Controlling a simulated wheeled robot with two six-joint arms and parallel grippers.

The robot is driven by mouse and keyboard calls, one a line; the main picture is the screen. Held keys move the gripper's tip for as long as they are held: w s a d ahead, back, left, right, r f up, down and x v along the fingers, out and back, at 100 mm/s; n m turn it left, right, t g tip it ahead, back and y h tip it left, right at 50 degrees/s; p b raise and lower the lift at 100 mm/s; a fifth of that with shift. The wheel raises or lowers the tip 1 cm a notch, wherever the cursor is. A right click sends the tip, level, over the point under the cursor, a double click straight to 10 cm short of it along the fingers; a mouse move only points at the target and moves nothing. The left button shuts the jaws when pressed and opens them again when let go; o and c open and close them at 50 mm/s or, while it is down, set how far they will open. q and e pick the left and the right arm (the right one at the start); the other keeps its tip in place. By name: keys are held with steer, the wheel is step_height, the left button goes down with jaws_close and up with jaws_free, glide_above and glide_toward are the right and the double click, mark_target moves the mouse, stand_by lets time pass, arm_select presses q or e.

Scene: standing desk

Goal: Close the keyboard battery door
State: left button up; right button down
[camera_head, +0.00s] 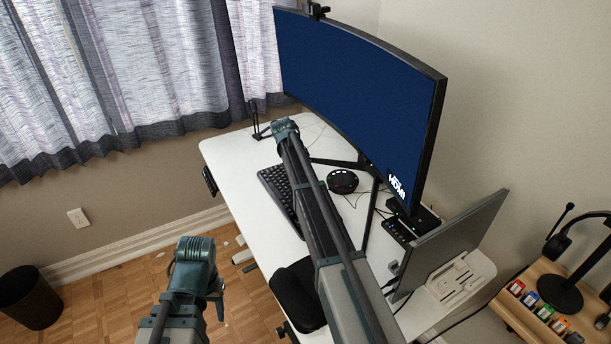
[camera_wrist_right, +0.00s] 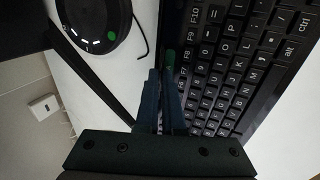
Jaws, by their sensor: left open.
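The black keyboard (camera_head: 274,188) lies on the white desk, partly hidden behind my right arm in the head view. It fills the right side of the right wrist view (camera_wrist_right: 238,70). My right gripper (camera_wrist_right: 165,75) has its two dark blue fingers close together, shut, with tips at the keyboard's back edge. The battery door cannot be made out clearly. My left gripper (camera_head: 218,300) is open and empty, off the desk's left side.
A black round device (camera_head: 342,181) with a cable sits behind the keyboard. The large monitor (camera_head: 350,95) and its stand rise behind it. A second screen (camera_head: 455,245) stands at the right. A black chair (camera_head: 297,293) is at the desk's front edge.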

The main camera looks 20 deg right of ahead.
steer(key=c, duration=1)
jaws_free()
steer(key=shift+w+d+r+y+p, duration=0.1)
steer(key=shift+d+r+y+p, duration=0.15)
steer(key=shift+y+p, duration=0.2)
steer(key=shift+w+d+y+p, duration=0.1)
steer(key=shift+d+y+p, duration=0.35)
steer(key=shift+y, duration=0.5)
steer(key=shift+d+f+g+y, duration=0.1)
steer(key=shift+d+g+y, duration=0.1)
steer(key=shift+y, duration=0.35)
steer(key=shift+d+f+g+y, duration=0.1)
steer(key=shift+d+g+y, duration=0.1)
steer(key=shift+y, duration=0.35)
step_height(320, 180, up, 13)
steer(key=d+p, duration=0.1)
steer(key=p, duration=1.1)
steer(key=shift+n+h, duration=0.7)
steer(key=shift+n, duration=0.1)
steer(key=s+a+f, duration=0.1)
steer(key=s+a, duration=0.7)
steer(key=a, duration=0.1)
steer(key=s+a+b, duration=0.1)
steer(key=s+a, duration=0.8)
steer(key=s+a+f+b, duration=0.1)
steer(key=s+a, duration=0.7)
steer(key=s, duration=0.1)
steer(key=shift+a+f, duration=0.3)
steer(key=shift+a, duration=0.1)
